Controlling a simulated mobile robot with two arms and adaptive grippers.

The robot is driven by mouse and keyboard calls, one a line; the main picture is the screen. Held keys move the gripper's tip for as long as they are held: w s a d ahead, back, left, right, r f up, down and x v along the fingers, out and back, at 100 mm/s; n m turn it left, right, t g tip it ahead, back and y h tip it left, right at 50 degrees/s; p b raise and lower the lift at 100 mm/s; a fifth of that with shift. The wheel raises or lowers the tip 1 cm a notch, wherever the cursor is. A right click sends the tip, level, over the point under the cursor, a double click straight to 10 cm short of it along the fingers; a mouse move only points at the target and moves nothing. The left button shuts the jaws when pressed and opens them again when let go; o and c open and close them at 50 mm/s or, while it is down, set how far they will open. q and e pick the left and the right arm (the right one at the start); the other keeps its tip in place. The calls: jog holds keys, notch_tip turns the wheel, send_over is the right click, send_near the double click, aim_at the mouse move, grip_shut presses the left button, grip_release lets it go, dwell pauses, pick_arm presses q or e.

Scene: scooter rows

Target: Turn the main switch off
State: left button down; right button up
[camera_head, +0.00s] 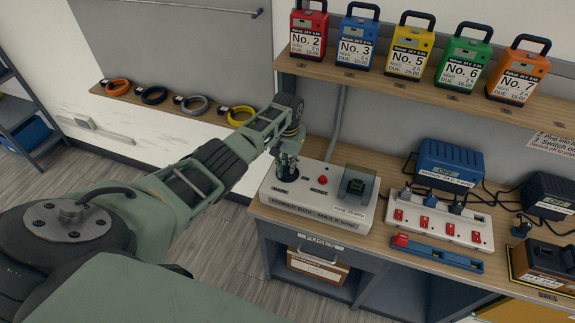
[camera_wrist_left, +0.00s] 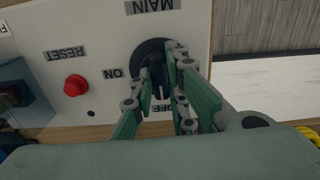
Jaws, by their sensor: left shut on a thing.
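The power box (camera_head: 318,205) stands on the bench with a red reset button (camera_head: 323,180) and a dark breaker under a clear cover (camera_head: 356,187). My left gripper (camera_head: 287,170) reaches down onto the left part of the box and hides most of the main switch there. In the left wrist view, upside down, the round black main switch (camera_wrist_left: 146,54) sits between the MAIN, ON and OFF labels. My left gripper (camera_wrist_left: 163,80) is shut on its knob; the fingers partly cover the OFF label (camera_wrist_left: 177,111). My right gripper is not in view.
A white power strip (camera_head: 440,220) with red switches, a blue charger (camera_head: 449,166) and a blue tray (camera_head: 436,253) lie to the right. Several coloured battery packs stand on the shelf (camera_head: 400,82) above.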

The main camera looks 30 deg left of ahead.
aim_at(288, 167)
pick_arm(q)
jog(key=c, duration=1.7)
grip_release()
jog(key=shift+r, duration=0.15)
notch_tip(288, 167, up, 12)
jog(key=shift+f, duration=0.1)
